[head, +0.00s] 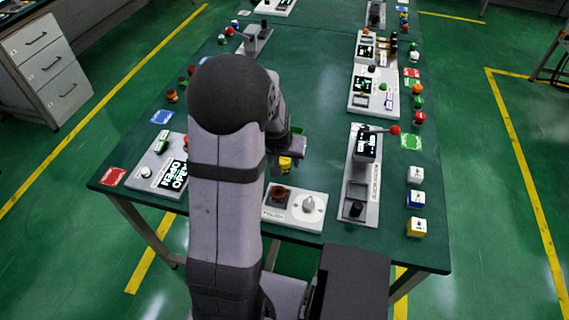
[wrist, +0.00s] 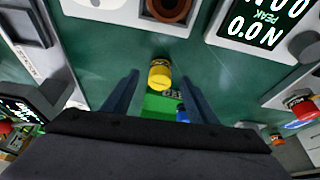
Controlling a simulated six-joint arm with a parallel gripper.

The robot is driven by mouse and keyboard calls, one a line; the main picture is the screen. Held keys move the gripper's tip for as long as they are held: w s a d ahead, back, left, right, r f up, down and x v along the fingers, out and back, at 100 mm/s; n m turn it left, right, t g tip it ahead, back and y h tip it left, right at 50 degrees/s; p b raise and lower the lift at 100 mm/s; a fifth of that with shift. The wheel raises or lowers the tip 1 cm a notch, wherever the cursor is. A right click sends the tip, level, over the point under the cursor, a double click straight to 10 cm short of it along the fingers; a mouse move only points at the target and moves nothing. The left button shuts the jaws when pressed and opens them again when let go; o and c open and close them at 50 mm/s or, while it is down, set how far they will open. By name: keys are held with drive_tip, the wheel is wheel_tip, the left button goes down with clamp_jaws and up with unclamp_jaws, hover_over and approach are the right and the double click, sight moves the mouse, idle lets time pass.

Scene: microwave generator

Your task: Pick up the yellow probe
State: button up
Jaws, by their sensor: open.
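The yellow probe (wrist: 160,73) is a short yellow cylinder on the dark green table, close to a green card. In the wrist view, its end shows between the two fingers of my gripper (wrist: 159,78), with a gap on each side. My gripper is open and empty. In the head view, only a small yellow part of the probe (head: 286,164) shows below my gripper (head: 291,152), and my arm hides much of the area around it. I cannot tell how far the fingertips are above the table.
A white box (head: 313,224) with a brown round socket and a knob stands just in front of the probe. A lever unit (head: 354,208) stands to its right and a display panel (head: 142,179) to its left. A green card (wrist: 160,103) and a blue item (wrist: 182,114) lie near the probe.

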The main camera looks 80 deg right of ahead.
sight(284, 161)
drive_tip(key=shift+p+x, duration=0.4)
drive_tip(key=shift+x, duration=1.6)
drive_tip(key=shift+d+r, duration=0.1)
clamp_jaws()
drive_tip(key=shift+r+b, duration=0.6)
drive_tip(key=shift+r, duration=4.4)
